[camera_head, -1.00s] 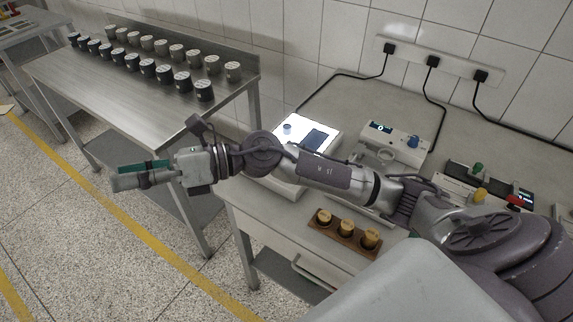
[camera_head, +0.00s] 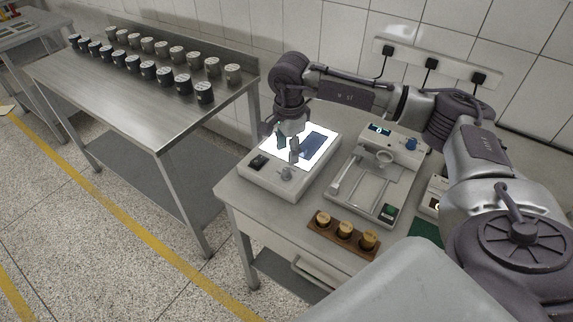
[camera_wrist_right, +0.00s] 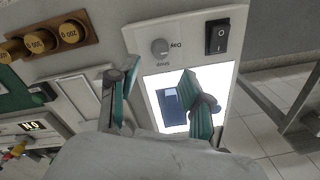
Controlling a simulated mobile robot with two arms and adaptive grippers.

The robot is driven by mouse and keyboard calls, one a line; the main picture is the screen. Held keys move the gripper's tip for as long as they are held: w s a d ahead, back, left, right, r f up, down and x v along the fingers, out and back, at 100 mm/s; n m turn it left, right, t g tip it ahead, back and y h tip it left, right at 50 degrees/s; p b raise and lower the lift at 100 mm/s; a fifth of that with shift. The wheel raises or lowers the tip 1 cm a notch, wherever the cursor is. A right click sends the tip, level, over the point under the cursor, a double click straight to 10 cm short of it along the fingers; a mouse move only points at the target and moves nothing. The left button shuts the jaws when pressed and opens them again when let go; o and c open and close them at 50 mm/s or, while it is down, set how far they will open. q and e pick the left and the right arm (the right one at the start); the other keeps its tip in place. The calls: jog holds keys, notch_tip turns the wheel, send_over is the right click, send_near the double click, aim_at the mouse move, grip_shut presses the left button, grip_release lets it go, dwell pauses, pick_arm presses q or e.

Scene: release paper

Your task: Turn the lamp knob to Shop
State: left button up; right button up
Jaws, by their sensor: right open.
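The lamp box with a glowing white panel (camera_head: 268,185) stands on the near left end of the bench; it also fills the middle of the right wrist view (camera_wrist_right: 140,38). Its grey knob (camera_head: 286,173) sits on the front strip, and shows in the wrist view (camera_wrist_right: 160,48) with the label "Day" beside it and another small label below. My right gripper (camera_head: 288,147) points down over the lit panel, just behind the knob. Its two fingers are apart and empty (camera_wrist_right: 150,88), not touching the knob. My left gripper is not in view.
A black rocker switch (camera_head: 258,161) is beside the knob. A dark blue piece (camera_head: 313,143) lies on the lit panel. A white measuring device (camera_head: 378,205) stands to the right. A wooden holder with three yellow-topped weights (camera_head: 343,234) is in front. A steel table with several cups is at left.

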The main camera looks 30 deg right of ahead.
aim_at(287, 170)
notch_tip(287, 170, down, 7)
jog(key=shift+w+f+p, duration=0.15)
jog(key=shift+f+p, duration=0.05)
jog(key=shift+p, duration=0.45)
grip_shut()
